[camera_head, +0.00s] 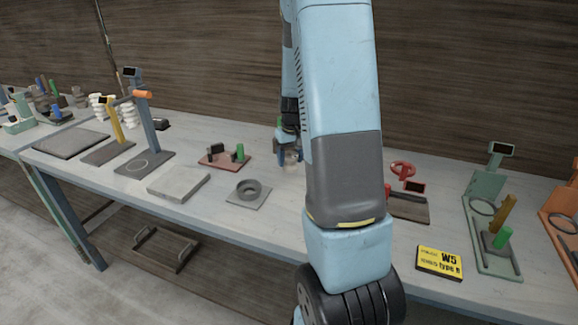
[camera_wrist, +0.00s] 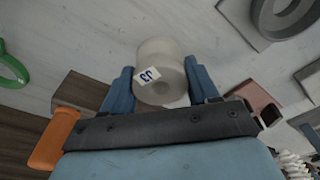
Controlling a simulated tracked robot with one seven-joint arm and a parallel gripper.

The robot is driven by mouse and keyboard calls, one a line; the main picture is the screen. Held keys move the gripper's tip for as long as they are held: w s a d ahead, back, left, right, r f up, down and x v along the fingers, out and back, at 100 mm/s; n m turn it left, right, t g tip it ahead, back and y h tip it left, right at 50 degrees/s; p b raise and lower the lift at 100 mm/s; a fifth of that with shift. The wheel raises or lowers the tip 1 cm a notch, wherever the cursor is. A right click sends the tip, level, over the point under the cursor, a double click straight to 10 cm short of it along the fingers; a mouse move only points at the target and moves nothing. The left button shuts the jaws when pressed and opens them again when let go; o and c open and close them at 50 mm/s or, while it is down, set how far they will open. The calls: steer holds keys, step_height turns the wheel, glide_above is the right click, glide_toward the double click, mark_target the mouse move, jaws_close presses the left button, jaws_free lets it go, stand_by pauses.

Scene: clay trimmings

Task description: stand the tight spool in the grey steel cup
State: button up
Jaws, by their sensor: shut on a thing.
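My gripper (camera_wrist: 158,90) has its two blue fingers shut on a pale grey spool (camera_wrist: 155,58), one finger on each side. In the head view my gripper (camera_head: 288,153) and the spool (camera_head: 294,158) are partly hidden by my arm, over the back part of the bench. The grey steel cup (camera_head: 249,198) is a round open ring on a square grey plate, nearer the bench front and left of the gripper. It also shows in the wrist view (camera_wrist: 263,24), apart from the spool, and looks empty.
A reddish tray (camera_head: 222,163) with dark and green pieces stands left of the gripper, behind the cup. A flat grey slab (camera_head: 178,185) lies left of the cup. A red-handled fixture (camera_head: 408,205) and yellow sign (camera_head: 439,262) are on the right. Bench around the cup is clear.

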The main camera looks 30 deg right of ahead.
steer(key=s+a+r, duration=0.2)
steer(key=s+r, duration=0.7)
steer(key=s, duration=0.4)
steer(key=s+a+r+n, duration=0.1)
steer(key=a+n, duration=0.1)
steer(key=a, duration=0.5)
steer(key=s+a+r+n, duration=0.2)
steer(key=a, duration=0.5)
glide_toward(249, 191)
steer(key=shift+s+a+f+y, duration=0.1)
steer(key=shift+f+y, duration=0.05)
steer(key=shift+f, duration=0.7)
steer(key=shift+s+a+f+y, duration=0.1)
steer(key=shift+f+y, duration=0.05)
steer(key=shift+f, duration=0.65)
steer(key=shift+f, duration=0.1)
steer(key=o, duration=1.4)
steer(key=shift+c, duration=0.2)
